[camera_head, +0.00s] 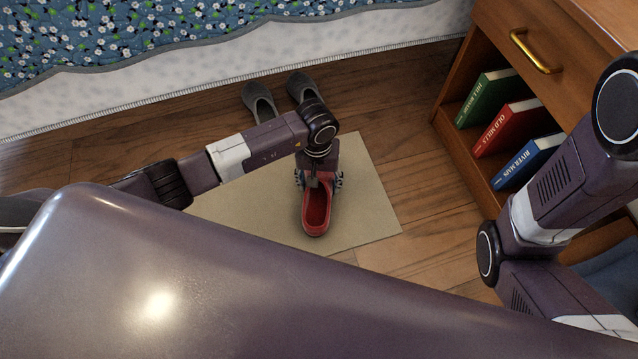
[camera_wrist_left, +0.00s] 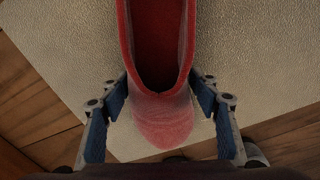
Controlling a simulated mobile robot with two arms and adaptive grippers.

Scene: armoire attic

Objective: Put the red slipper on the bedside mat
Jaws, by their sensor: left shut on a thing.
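The red slipper (camera_head: 317,213) is at my left gripper (camera_head: 318,182), over the bedside mat. In the left wrist view the slipper (camera_wrist_left: 161,118) lies between the two blue-padded fingers of the left gripper (camera_wrist_left: 160,105), its rounded toe toward the wrist. The left gripper is shut on it. The beige bedside mat (camera_head: 370,210) lies flat on the floor; its surface also shows around the slipper in the left wrist view (camera_wrist_left: 245,50). I cannot tell whether the slipper's sole touches the mat. My right gripper is not in view.
Two grey slippers (camera_head: 259,101) stand on the floor beyond the mat, by the bed (camera_head: 150,75). A wooden nightstand (camera_head: 455,95) with green, red and blue books stands at the right. Bare wooden floor (camera_head: 420,160) shows between mat and nightstand.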

